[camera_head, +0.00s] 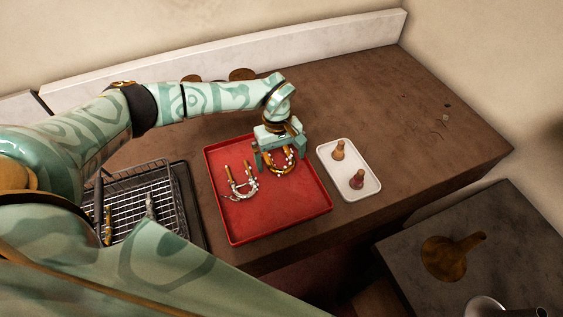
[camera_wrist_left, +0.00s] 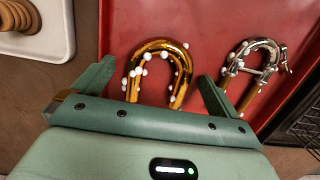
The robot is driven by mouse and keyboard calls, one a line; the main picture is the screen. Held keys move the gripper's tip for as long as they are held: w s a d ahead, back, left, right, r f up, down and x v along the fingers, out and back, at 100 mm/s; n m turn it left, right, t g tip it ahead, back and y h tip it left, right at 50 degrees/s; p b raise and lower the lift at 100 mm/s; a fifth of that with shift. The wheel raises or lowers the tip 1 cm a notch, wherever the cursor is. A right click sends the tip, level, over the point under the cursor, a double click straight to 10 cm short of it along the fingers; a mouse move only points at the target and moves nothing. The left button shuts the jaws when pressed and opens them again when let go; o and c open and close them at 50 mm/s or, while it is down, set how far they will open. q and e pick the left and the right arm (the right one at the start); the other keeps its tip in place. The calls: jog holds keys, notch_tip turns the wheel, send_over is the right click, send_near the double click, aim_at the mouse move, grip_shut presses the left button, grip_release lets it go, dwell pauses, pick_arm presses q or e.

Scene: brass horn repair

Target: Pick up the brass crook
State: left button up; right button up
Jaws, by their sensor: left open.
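The brass crook (camera_head: 281,169), a gold U-shaped tube dotted with white beads, lies on the red tray. It shows large in the left wrist view (camera_wrist_left: 159,52). My left gripper (camera_head: 273,165) is open above it, and in the left wrist view its two fingers (camera_wrist_left: 155,80) stand on either side of the crook. I cannot tell whether they touch it. The gripper hides part of the crook in the head view. A silver crook with brass ends (camera_head: 243,187) lies beside it on the tray; it also shows in the left wrist view (camera_wrist_left: 262,62). My right gripper is not seen.
The red tray (camera_head: 262,224) has a raised rim. A white tray (camera_head: 359,191) with two small turned pieces stands to its right. A wire rack (camera_head: 135,205) with tools stands to its left. A brown horn-shaped piece (camera_head: 447,260) lies on a lower dark surface. The bench's far right is mostly clear.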

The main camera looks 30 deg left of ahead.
pick_arm(q)
jog(key=c, duration=1.1)
jog(key=shift+r, duration=0.1)
